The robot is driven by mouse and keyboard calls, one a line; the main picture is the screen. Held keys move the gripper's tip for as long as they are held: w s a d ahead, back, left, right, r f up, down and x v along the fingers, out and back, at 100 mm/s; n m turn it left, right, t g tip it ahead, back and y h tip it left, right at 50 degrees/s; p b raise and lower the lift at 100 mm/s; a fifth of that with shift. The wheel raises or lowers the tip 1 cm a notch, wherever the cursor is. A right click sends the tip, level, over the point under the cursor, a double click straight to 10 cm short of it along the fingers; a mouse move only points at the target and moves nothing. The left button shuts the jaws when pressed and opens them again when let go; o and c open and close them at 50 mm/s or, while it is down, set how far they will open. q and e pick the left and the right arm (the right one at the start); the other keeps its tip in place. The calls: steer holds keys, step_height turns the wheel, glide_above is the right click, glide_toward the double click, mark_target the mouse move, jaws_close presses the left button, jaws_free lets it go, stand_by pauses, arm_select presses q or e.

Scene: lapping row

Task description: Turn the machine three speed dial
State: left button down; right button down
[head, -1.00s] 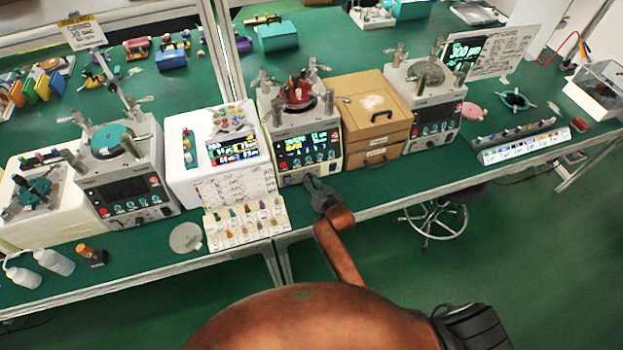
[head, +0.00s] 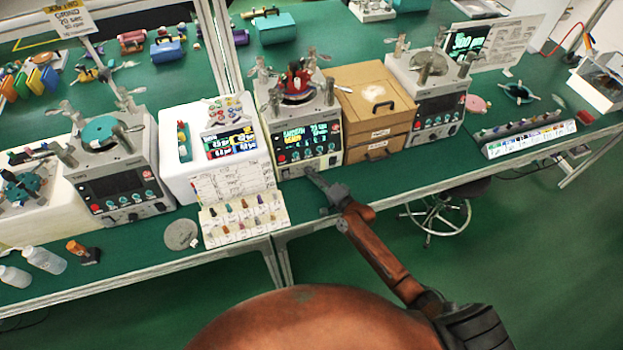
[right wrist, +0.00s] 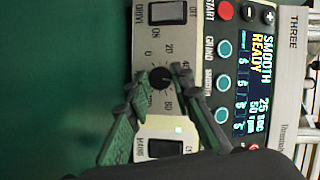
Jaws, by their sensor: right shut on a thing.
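Machine three (head: 333,116) stands mid-table with a red-topped plate and a lit screen. In the right wrist view its panel (right wrist: 180,48) lies sideways, with "THREE" at the right edge. The black speed dial (right wrist: 161,78) has a white mark and a printed scale around it. My right gripper (right wrist: 162,80) has a green-grey finger on each side of the dial and is shut on it. In the head view the right gripper (head: 312,174) is at the machine's lower front, where the dial is hidden or too small to make out. My left gripper is not in view.
On the panel, a rocker switch (right wrist: 168,13) and another switch (right wrist: 166,148) flank the dial, and teal buttons (right wrist: 223,48) sit close by. A cardboard drawer box (head: 372,110) stands right of the machine; a label card with small pegs (head: 245,220) lies to its left.

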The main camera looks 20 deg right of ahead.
steer(key=m+b, duration=0.2)
steer(key=b, duration=0.1)
steer(key=shift+d+f+t+y, duration=0.1)
steer(key=shift+f+t+y, duration=0.25)
steer(key=shift+t+y, duration=0.05)
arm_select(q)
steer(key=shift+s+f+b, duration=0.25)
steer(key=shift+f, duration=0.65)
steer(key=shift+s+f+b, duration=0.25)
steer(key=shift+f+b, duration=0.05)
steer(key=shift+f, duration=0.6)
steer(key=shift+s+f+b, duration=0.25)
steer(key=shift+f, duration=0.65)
arm_select(e)
steer(key=shift+r+m, duration=0.15)
steer(key=shift+m, duration=0.35)
steer(key=c, duration=1.7)
jaws_free()
steer(key=shift+s, duration=0.1)
steer(key=v, duration=1.1)
steer(key=shift+s+d, duration=0.15)
steer(key=shift+s, duration=0.25)
